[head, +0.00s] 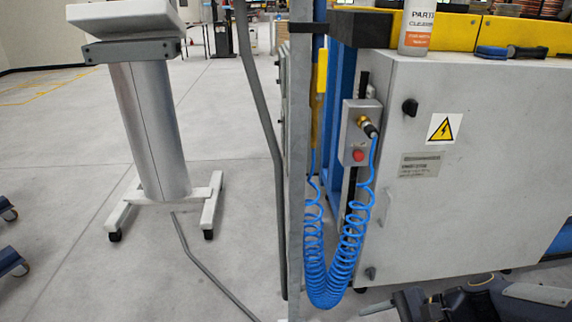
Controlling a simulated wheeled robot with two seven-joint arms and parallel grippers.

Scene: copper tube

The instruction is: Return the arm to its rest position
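My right arm reaches in at the lower right corner, and its dark gripper (385,308) is low in the picture, cut off by the bottom edge. It is in front of the foot of the grey cabinet. Its fingers are small and partly out of frame, so I cannot tell whether they are open or shut. I see nothing held in them. My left gripper is not in view. No copper-coloured tube shows.
A coiled blue hose (318,270) hangs beside a grey post (298,160). A bent grey pipe (262,110) and a wheeled stand (150,130) are left. Open floor lies between.

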